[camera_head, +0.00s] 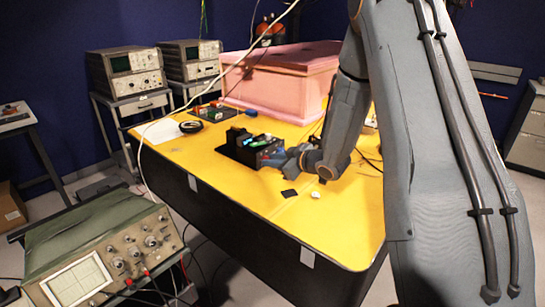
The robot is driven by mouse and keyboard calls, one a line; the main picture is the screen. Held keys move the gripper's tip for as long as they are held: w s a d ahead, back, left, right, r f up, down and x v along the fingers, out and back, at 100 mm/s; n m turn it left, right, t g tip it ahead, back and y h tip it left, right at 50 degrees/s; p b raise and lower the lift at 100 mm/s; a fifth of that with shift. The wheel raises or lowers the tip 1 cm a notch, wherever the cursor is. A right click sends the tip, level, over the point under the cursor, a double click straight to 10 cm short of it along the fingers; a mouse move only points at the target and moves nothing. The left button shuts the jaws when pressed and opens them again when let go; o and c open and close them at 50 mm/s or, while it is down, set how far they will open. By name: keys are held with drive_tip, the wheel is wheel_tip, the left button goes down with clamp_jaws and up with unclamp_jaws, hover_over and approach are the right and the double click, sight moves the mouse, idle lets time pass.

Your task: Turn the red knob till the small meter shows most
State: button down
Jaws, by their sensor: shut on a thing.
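A black device (238,153) with small green and blue parts lies on the yellow table top. My gripper (268,158) reaches in from the right, low at the device's right end, and is shut on what seems to be the red knob there.
A pink foam box (280,80) stands behind on the yellow table (225,190). A black coil (190,127), a white sheet (162,131), a small black square and a white piece lie nearby. An oscilloscope (105,250) stands at the front left. A pale cable hangs across the view.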

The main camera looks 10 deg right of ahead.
drive_tip(key=shift+m+y+p, duration=0.3)
drive_tip(key=shift+m+p, duration=0.1)
drive_tip(key=c, duration=1.6)
unclamp_jaws()
drive_tip(key=shift+d, duration=0.1)
drive_tip(key=shift+b+v, duration=0.85)
drive_tip(key=shift+v, duration=3)
drive_tip(key=shift+r, duration=0.1)
